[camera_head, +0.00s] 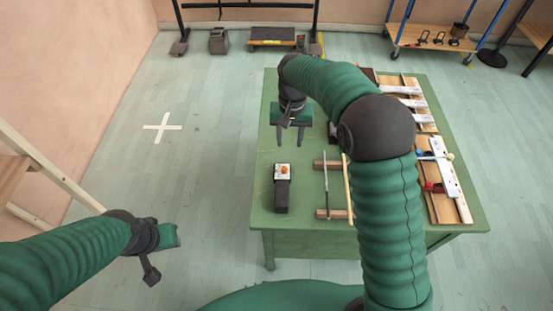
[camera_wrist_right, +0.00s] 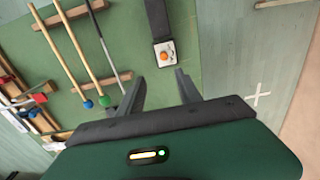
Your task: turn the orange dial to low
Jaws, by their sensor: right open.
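The orange dial (camera_head: 284,170) sits on a pale plate at the far end of a dark narrow box (camera_head: 282,195) on the green table (camera_head: 262,215). In the right wrist view the dial (camera_wrist_right: 167,56) shows just beyond the gap between my fingertips. My right gripper (camera_head: 289,142) is open and empty, on the far side of the dial and apart from it. Its two spread fingers also show in the wrist view (camera_wrist_right: 160,76). My left gripper (camera_head: 165,240) hangs off the table at the lower left, and its jaws are hard to make out. The dial's markings are too small to read.
Wooden rails with sticks (camera_head: 326,190) lie right of the dial box. Mallets with blue and green heads (camera_wrist_right: 96,102) show in the wrist view. Metal bars on wooden frames (camera_head: 445,180) line the table's right side. The tabletop left of the dial is clear.

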